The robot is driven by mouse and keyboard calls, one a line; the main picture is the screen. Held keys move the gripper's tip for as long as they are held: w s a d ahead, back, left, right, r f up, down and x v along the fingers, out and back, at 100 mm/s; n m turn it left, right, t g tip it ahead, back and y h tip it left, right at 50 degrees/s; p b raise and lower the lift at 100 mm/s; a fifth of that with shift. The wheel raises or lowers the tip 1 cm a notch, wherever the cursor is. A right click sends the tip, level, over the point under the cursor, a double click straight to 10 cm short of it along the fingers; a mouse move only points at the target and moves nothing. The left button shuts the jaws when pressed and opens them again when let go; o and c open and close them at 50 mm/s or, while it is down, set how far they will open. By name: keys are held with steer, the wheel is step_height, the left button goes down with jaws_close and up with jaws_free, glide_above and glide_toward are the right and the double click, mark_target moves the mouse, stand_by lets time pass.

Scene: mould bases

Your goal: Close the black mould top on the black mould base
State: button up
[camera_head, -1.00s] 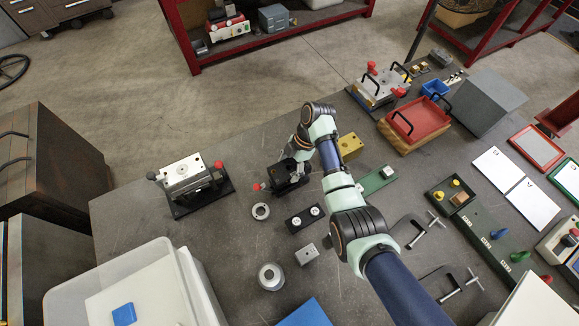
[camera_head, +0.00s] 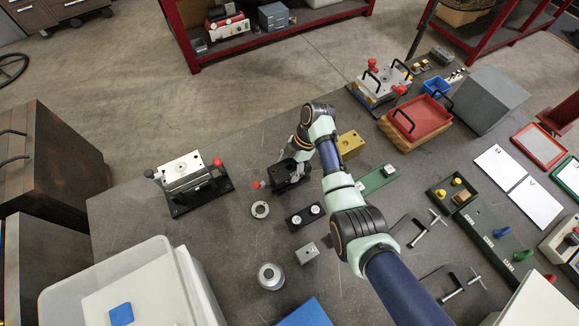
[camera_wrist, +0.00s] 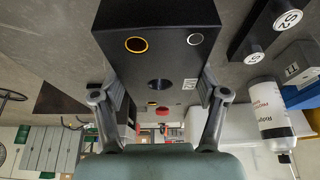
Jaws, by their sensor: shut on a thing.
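The black mould (camera_head: 290,178) stands on the dark table near its middle, with a red knob (camera_head: 257,184) at its left. My arm comes over it from the lower right, and my gripper (camera_head: 300,160) is at its upper side, partly hidden by my wrist. In the wrist view, my gripper (camera_wrist: 160,95) has one finger on each side of a black block (camera_wrist: 165,58), the mould top, and is shut on it. The block's near face shows a yellow-ringed hole, a pale-ringed hole and a dark hole. I cannot tell whether the top touches the base.
A steel mould (camera_head: 186,176) on a black plate stands to the left. A brass block (camera_head: 350,144) is close behind my wrist. A steel ring (camera_head: 260,209), a black block with two white discs (camera_head: 305,217) and a steel block (camera_head: 307,253) lie in front. Bare table lies left of the ring.

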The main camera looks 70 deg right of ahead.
steer(key=shift+f+b, duration=0.55)
steer(key=shift+f, duration=0.2)
stand_by(0.4)
steer(key=o, duration=1.9)
steer(key=shift+c, duration=0.2)
steer(key=shift+f, duration=0.1)
steer(key=v, duration=0.7)
steer(key=shift+d+r, duration=0.1)
steer(key=shift+r, duration=0.25)
